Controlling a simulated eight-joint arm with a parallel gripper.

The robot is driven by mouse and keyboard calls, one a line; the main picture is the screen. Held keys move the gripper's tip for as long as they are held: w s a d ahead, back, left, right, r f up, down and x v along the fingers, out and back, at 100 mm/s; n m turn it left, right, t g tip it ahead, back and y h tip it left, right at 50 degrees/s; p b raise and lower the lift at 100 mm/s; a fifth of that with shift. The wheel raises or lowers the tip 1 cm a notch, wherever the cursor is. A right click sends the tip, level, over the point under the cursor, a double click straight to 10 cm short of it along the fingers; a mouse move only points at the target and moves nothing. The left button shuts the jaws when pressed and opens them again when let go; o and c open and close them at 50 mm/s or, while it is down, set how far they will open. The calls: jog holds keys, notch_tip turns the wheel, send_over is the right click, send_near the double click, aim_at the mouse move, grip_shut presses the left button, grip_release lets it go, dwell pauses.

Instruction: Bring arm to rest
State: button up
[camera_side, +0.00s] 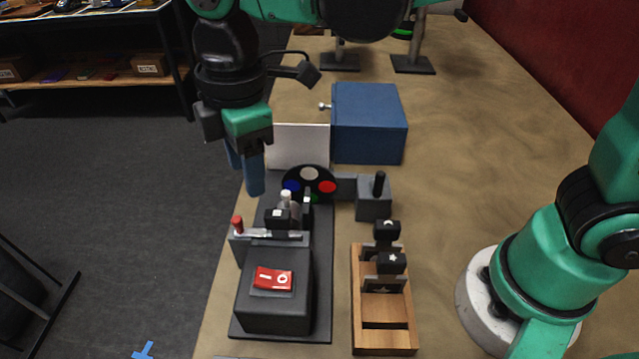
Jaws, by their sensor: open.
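My gripper (246,174) hangs pointing down at the upper left, above the table's left edge. Its two blue fingers are apart with nothing visible between them. It is behind and left of the button station, whose dark round panel (309,184) carries white, red, blue and green buttons. A black box with a red rocker switch (273,279) stands at the front of the station. A red-knobbed lever (238,226) and a white-knobbed lever (286,197) stand between them. How far the fingers are from the panel is hard to tell.
A blue box (368,123) with a side knob stands behind the panel, beside a white board (297,146). A grey joystick box (374,199) and a wooden rack (383,311) with black-handled pieces stand to the right.

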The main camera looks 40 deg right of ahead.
jog(key=s+d+f+m+t, duration=0.1)
jog(key=d+m+t, duration=0.2)
jog(key=d+m, duration=0.5)
jog(key=s+d+m+t, duration=0.1)
jog(key=d+m+t, duration=0.2)
jog(key=d+m, duration=0.5)
jog(key=shift+s+d+f+t, duration=0.3)
jog(key=shift+s+d+f, duration=0.1)
jog(key=shift+d, duration=0.8)
